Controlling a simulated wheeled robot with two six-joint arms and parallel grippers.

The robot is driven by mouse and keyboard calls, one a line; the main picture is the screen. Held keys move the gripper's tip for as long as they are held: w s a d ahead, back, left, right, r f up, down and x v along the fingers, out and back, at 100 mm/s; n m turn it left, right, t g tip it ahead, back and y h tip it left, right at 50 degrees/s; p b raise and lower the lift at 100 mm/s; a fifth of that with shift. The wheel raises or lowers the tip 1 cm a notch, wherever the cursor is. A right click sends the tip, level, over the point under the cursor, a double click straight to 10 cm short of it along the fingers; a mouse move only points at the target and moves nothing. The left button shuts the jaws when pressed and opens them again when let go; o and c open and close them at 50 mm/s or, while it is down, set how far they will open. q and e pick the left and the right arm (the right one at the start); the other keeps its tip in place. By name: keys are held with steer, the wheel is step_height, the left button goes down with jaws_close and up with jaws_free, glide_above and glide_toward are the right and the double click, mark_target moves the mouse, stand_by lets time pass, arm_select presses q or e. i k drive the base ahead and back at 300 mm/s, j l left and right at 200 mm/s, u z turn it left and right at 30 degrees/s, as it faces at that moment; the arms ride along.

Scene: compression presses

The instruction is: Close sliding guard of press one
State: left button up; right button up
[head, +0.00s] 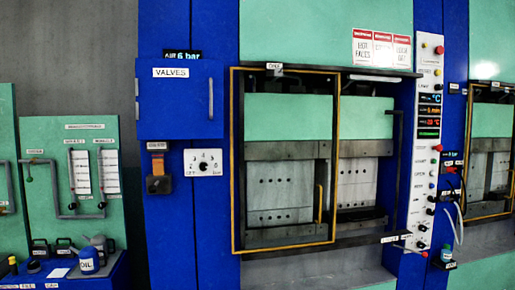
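The press (365,170) in the middle has a wide opening with green and grey plates and pale perforated blocks inside. I cannot read a number on it. Its sliding guard (235,160) is a see-through panel in a yellow frame. It stands over the left part of the opening, and the right part is uncovered. A yellow upright handle (320,204) sits near the guard's lower right side. Neither of my grippers is in view.
A control column (428,150) with displays and buttons stands right of the opening. A second press (492,150) is cut off at the right edge. A blue valve cabinet (180,105) is left of the guard. Oil cans (88,260) stand at lower left.

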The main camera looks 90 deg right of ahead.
mark_target(231, 69)
steer(key=z, duration=3.1)
